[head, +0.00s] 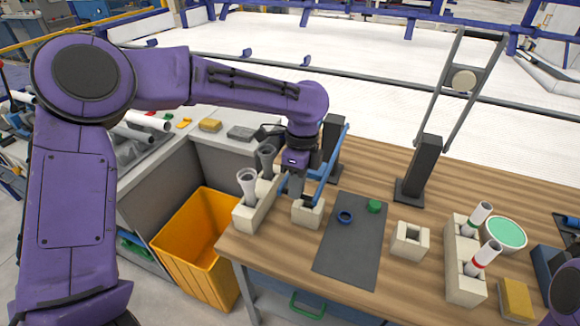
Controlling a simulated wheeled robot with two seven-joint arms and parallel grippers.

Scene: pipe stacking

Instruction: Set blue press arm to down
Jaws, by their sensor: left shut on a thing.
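The blue press arm (329,168) is a pair of blue bars joined to a black post (334,140) at the left part of the wooden table. It slopes down toward the front, and its low end is just above a beige block (308,213). My left gripper (297,188) points down at the bars and is shut on the blue press arm. The fingertips and the exact grip are partly hidden by the bars and the wrist. My right gripper is out of view; only a bit of my right arm shows at the bottom right corner.
A second press with a raised grey arm (470,82) stands behind right. A beige holder with grey pipes (247,213) is left of the gripper. A dark mat (350,250) holds a blue ring and green piece. A yellow bin (195,245) stands left of the table.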

